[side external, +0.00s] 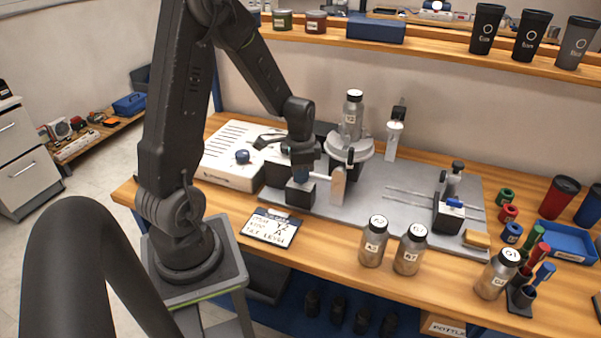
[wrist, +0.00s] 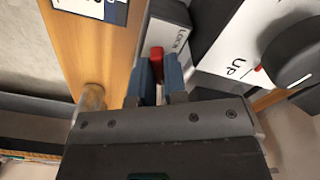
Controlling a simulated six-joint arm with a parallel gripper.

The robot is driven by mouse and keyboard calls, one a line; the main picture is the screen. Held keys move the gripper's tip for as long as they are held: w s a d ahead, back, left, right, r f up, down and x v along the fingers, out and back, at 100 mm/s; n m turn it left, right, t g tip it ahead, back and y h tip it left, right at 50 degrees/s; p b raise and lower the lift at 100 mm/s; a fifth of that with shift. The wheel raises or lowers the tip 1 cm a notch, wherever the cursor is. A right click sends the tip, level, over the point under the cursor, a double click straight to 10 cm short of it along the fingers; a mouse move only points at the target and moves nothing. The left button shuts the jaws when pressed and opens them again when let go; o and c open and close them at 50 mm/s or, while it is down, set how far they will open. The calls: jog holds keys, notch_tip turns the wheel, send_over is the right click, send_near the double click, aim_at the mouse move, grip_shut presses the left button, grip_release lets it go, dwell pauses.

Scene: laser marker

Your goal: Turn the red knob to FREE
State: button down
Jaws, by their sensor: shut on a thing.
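The red knob (wrist: 157,60) shows in the wrist view as a narrow red bar between the two blue fingers of my gripper (wrist: 156,75). My gripper is shut on it. The knob sits on a light grey block (wrist: 167,32), and the word LOCK is printed just right of the knob. I cannot see a FREE label. In the side external view my gripper (side external: 300,178) points down at the small grey block (side external: 299,196) at the front of the grey baseplate; the knob is hidden there.
A black dial (wrist: 292,48) beside an UP mark is close on the right in the wrist view. A steel bottle (side external: 352,115) stands on the round table (side external: 362,150) behind my gripper. A written card (side external: 272,228) lies in front. Loose bottles (side external: 374,242) stand to the right.

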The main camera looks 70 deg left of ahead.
jog(key=m, duration=0.5)
jog(key=shift+m, duration=0.3)
dwell(0.4)
jog(key=c, duration=1.2)
grip_release()
jog(key=shift+o, duration=0.2)
